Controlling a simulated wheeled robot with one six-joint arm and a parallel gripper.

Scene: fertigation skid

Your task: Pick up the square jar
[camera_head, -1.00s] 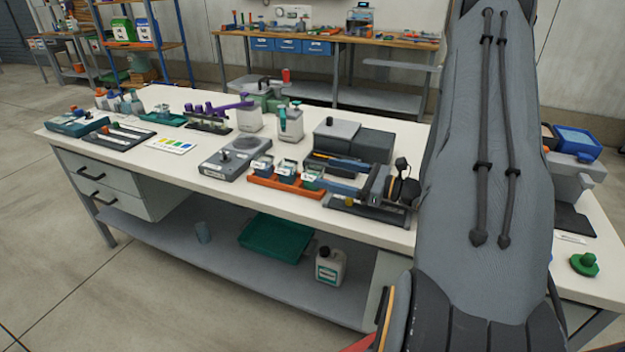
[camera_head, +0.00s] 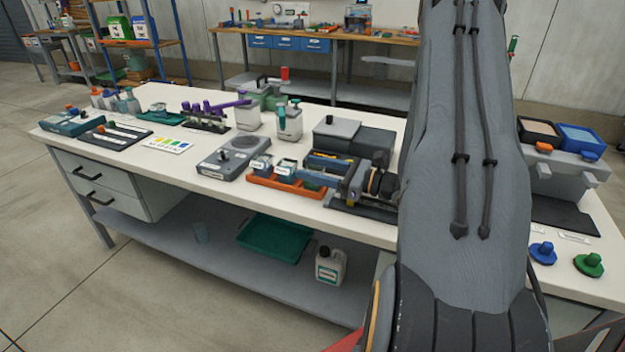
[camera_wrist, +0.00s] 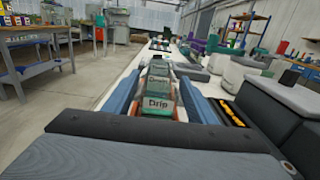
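Square jars with pale labels stand in a row in an orange tray (camera_head: 285,188). In the wrist view the nearest jar, labelled "Drip" (camera_wrist: 157,105), is green-grey; a jar labelled "Drain" (camera_wrist: 158,84) is behind it, with another beyond. In the head view two jars (camera_head: 262,165) show clearly; the right one is hidden by my gripper (camera_head: 322,172). In the wrist view my gripper's blue fingers (camera_wrist: 160,100) stand apart, one each side of the "Drip" jar. Narrow strips of orange show beside the jar, so the fingers look open; contact is not clear.
A grey instrument (camera_head: 233,155) stands left of the tray. A dark grey box unit (camera_head: 365,142) is close behind my gripper. A white square bottle (camera_head: 289,124) stands further back. The front edge of the white bench (camera_head: 220,185) is near the tray.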

